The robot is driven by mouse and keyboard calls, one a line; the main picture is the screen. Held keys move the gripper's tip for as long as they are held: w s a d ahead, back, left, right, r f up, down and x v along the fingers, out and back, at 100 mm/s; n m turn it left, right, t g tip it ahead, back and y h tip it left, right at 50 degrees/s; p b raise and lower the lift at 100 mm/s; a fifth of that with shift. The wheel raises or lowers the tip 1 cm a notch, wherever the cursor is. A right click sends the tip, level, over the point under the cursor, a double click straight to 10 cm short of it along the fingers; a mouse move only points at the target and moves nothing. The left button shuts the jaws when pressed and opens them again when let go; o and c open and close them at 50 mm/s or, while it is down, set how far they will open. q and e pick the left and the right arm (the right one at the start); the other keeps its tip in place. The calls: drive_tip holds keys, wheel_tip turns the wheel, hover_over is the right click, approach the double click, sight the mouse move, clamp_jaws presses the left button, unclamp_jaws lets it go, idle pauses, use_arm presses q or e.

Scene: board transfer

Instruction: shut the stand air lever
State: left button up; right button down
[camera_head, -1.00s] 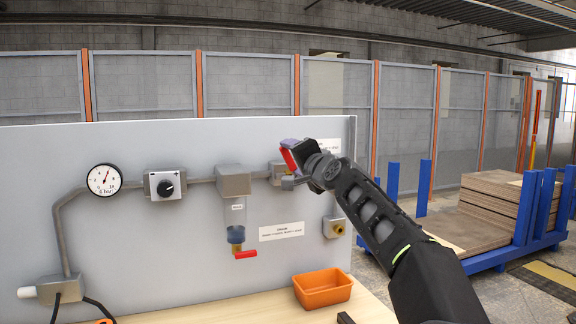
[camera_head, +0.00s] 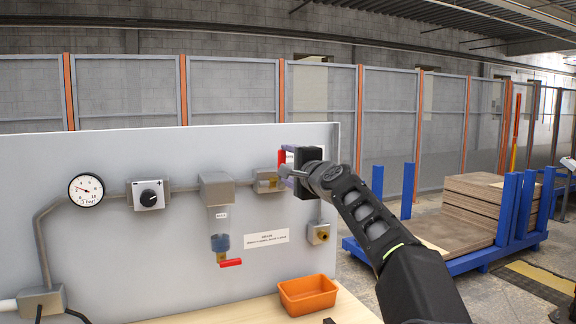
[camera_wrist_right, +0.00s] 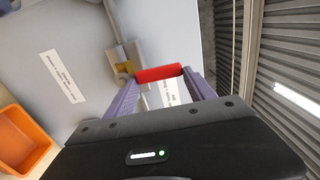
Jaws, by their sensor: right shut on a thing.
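The red air lever (camera_head: 282,159) stands roughly upright beside its brass-coloured valve (camera_head: 267,183), at the upper right of the grey panel. My right gripper (camera_head: 288,172) reaches it from the right and partly hides it. In the right wrist view the red lever (camera_wrist_right: 159,73) spans between the two purple fingers of my right gripper (camera_wrist_right: 160,78), which is shut on it. The valve body (camera_wrist_right: 125,62) shows just behind. The round gauge (camera_head: 86,190) at the panel's left has its needle pointing left. My left gripper is not in view.
A regulator knob (camera_head: 149,198) and a filter bowl (camera_head: 220,241) with a second red handle (camera_head: 231,263) are on the panel to the left. A brass outlet (camera_head: 320,233) sits below the lever. An orange bin (camera_head: 308,295) stands on the bench. A blue board rack (camera_head: 512,205) stands at right.

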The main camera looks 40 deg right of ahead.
drive_tip(key=shift+c, duration=1.6)
unclamp_jaws()
drive_tip(key=b+v, duration=0.1)
drive_tip(key=v, duration=0.6)
drive_tip(key=shift+s, duration=0.35)
drive_tip(key=shift+a, duration=0.1)
